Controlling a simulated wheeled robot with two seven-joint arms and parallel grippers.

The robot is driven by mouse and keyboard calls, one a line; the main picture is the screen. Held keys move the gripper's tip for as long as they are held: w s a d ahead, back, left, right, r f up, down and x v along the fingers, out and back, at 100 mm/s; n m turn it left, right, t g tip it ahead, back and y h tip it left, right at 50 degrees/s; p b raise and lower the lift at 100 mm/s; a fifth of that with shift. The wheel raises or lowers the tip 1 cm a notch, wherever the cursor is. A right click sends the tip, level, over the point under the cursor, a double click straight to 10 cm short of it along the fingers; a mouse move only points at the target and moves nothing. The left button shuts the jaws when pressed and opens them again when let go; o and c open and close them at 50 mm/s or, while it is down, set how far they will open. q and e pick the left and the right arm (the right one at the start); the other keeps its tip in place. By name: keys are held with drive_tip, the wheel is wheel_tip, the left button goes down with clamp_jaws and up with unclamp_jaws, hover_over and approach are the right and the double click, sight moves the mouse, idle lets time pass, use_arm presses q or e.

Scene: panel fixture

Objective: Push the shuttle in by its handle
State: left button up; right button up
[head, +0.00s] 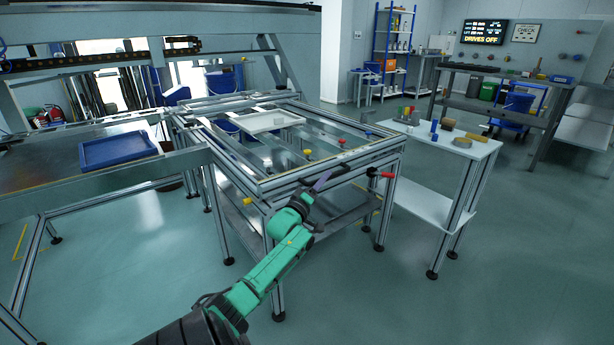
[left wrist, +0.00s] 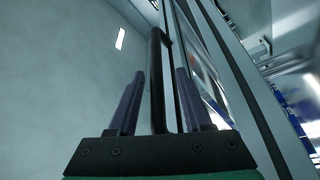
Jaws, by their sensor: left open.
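The fixture (head: 262,187) is an aluminium-profile frame on legs with an open top, in the middle of the head view. A white panel frame (head: 262,123) lies inside it, toward the back; I cannot tell which part is the shuttle. My left gripper (head: 322,180) is at the front edge of the fixture. In the left wrist view its two purple fingers (left wrist: 160,73) are apart. A black bar-shaped handle (left wrist: 156,50) stands between them, with visible gaps on both sides. My right gripper is not in view.
A red lever (head: 381,174) sticks out at the fixture's front right corner, and a yellow knob (head: 248,201) is on the front left. A blue tray (head: 118,149) lies on the left bench. A side table (head: 470,148) with small parts stands at right. The floor between is clear.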

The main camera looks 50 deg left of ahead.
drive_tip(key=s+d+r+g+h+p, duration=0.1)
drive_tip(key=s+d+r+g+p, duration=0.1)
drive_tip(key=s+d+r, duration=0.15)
use_arm(q)
drive_tip(key=p+v, duration=0.1)
drive_tip(key=v, duration=1.2)
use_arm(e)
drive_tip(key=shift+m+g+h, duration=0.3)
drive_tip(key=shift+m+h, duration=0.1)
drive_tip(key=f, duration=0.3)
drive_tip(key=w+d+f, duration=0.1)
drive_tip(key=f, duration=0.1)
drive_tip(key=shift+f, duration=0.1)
use_arm(q)
drive_tip(key=shift+a+r, duration=0.1)
